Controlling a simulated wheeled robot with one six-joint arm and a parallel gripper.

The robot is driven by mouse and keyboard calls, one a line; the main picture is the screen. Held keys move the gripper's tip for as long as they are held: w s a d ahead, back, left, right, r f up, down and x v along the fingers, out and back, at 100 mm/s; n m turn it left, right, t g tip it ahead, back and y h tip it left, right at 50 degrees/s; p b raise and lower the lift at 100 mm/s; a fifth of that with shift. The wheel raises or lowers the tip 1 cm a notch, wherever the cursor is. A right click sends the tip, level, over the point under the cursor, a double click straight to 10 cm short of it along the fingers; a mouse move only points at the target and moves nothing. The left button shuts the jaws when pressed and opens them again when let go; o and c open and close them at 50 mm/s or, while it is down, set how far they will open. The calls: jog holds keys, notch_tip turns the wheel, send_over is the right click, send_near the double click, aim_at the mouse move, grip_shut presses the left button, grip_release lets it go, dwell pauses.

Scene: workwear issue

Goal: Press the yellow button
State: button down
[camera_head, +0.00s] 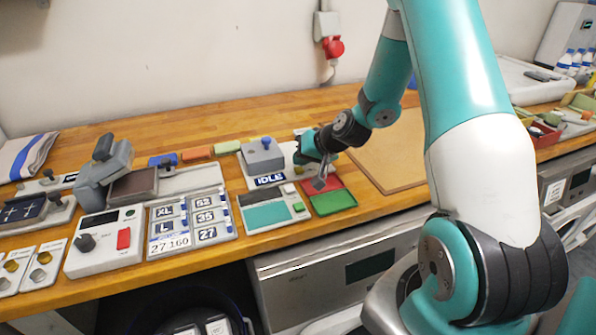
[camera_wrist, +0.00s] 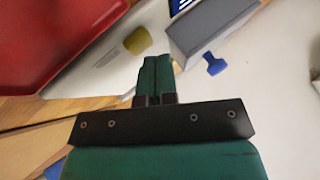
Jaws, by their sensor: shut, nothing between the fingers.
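The yellow button (camera_wrist: 138,40) shows in the wrist view as a dull yellow round cap on a pale panel (camera_wrist: 105,70). My gripper (camera_wrist: 155,66) has its two green fingers pressed together with nothing between them. In the wrist view the fingertips appear just below and right of the button, with a visible gap in the picture. I cannot tell their height above the panel. In the head view my gripper (camera_head: 319,184) hangs over the panel marked IDLE (camera_head: 270,180), close to the red and green pads. The button is too small to make out surely there.
A grey box with a blue knob (camera_wrist: 213,63) stands right of the button in the wrist view, and a red tray (camera_wrist: 45,35) lies left. In the head view, a green pad (camera_head: 333,202), a teal-screened device (camera_head: 268,216) and a size-label board (camera_head: 190,224) crowd the bench front.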

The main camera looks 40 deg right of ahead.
aim_at(301, 168)
jog(key=shift+f+b, duration=0.4)
jog(key=shift+f, duration=0.1)
dwell(0.7)
jog(key=shift+r, duration=0.1)
jog(key=shift+r+p, duration=0.6)
jog(key=shift+r, duration=0.2)
jog(key=shift+r+p, duration=1.9)
jog(key=shift+r, duration=0.7)
jog(key=shift+f, duration=0.1)
